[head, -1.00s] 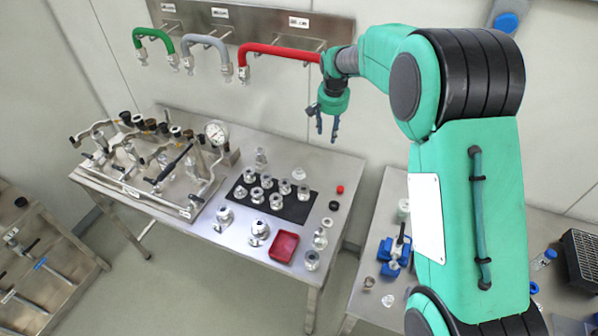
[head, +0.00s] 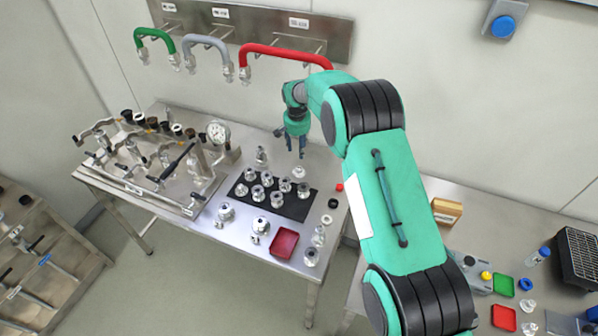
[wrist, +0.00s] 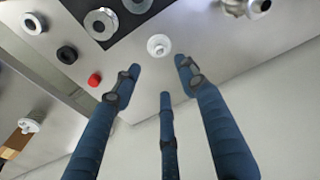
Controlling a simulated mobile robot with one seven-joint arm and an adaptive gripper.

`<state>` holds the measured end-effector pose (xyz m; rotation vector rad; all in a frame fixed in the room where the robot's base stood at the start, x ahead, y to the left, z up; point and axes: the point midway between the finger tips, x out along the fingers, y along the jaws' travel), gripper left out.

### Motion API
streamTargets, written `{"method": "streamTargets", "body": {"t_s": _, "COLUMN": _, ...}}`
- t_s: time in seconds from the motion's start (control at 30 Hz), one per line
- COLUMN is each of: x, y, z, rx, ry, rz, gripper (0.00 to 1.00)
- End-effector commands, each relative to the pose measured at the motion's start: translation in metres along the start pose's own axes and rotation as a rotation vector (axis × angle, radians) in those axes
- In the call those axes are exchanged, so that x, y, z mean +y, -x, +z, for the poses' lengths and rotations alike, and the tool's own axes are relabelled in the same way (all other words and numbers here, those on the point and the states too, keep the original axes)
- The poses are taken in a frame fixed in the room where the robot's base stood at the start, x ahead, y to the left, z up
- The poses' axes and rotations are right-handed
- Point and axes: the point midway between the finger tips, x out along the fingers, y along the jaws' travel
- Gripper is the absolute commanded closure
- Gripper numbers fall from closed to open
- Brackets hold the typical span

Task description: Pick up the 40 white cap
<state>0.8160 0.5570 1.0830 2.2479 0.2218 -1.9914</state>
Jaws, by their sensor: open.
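A small round white cap (head: 299,172) lies on the steel table just behind the black mat (head: 293,207). In the wrist view the white cap (wrist: 158,46) sits just beyond my fingertips, roughly centred between them, and nothing covers it. My gripper (head: 296,154) hangs fingers down above the back of the table, close to the cap in the picture. In the wrist view my gripper (wrist: 158,78) has its blue fingers spread and empty. No finger is seen touching the cap. Whether this cap is marked 40 cannot be read.
Several metal flange fittings stand on and around the mat. A red cap (wrist: 94,79) and a black ring (wrist: 67,54) lie beside the mat. A red tray (head: 284,243) is at the table's front. The valve rack with a gauge (head: 217,132) stands left. The wall is close behind.

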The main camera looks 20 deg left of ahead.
Motion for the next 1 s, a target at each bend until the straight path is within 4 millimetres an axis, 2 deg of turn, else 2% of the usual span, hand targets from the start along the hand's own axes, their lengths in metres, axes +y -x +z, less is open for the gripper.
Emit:
{"method": "streamTargets", "body": {"t_s": 0.27, "x": 0.000, "y": -0.007, "z": 0.000, "rx": -0.001, "ry": 0.000, "rz": 0.000, "gripper": 0.58}}
{"method": "streamTargets", "body": {"t_s": 0.7, "x": 0.001, "y": -0.064, "z": 0.001, "rx": -0.002, "ry": 0.000, "rz": 0.001, "gripper": 0.58}}
{"method": "streamTargets", "body": {"t_s": 1.0, "x": 0.000, "y": -0.085, "z": 0.000, "rx": 0.000, "ry": 0.000, "rz": 0.000, "gripper": 0.58}}
